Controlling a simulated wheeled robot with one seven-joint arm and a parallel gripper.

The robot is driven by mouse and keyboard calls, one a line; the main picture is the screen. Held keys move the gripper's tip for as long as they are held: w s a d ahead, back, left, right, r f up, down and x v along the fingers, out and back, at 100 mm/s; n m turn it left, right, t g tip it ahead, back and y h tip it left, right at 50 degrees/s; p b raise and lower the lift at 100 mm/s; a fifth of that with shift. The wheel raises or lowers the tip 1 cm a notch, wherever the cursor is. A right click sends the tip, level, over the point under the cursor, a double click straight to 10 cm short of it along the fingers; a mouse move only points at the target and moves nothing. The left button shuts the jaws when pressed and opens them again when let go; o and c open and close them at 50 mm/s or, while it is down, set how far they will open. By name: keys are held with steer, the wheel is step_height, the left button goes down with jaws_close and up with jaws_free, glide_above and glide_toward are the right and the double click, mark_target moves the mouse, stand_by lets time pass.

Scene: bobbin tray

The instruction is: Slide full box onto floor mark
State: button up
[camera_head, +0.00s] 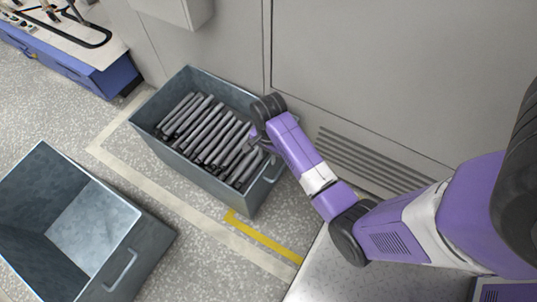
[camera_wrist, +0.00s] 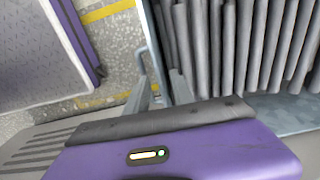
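The full box (camera_head: 208,184) is a blue-grey metal box holding several dark grey rods (camera_head: 205,130). It stands on the speckled floor by the wall, with a handle (camera_head: 275,172) on its right end. A yellow floor mark (camera_head: 265,238) shows as a corner strip in front of the box; yellow strips also show in the wrist view (camera_wrist: 108,11). My gripper (camera_wrist: 160,88) is at the right end of the box, its two fingers apart near the handle (camera_wrist: 147,60) and the box wall.
An empty metal box (camera_head: 75,235) stands at the lower left. A pale tape line (camera_head: 165,194) runs on the floor between the boxes. A blue bench (camera_head: 95,75) is at the upper left. The wall with a vent (camera_head: 370,165) closes off the back.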

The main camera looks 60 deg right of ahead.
mark_target(269, 166)
step_height(269, 166, down, 7)
steer(key=b, duration=0.3)
steer(key=shift+f, duration=0.2)
jaws_close()
steer(key=shift+s, duration=0.1)
stand_by(1.3)
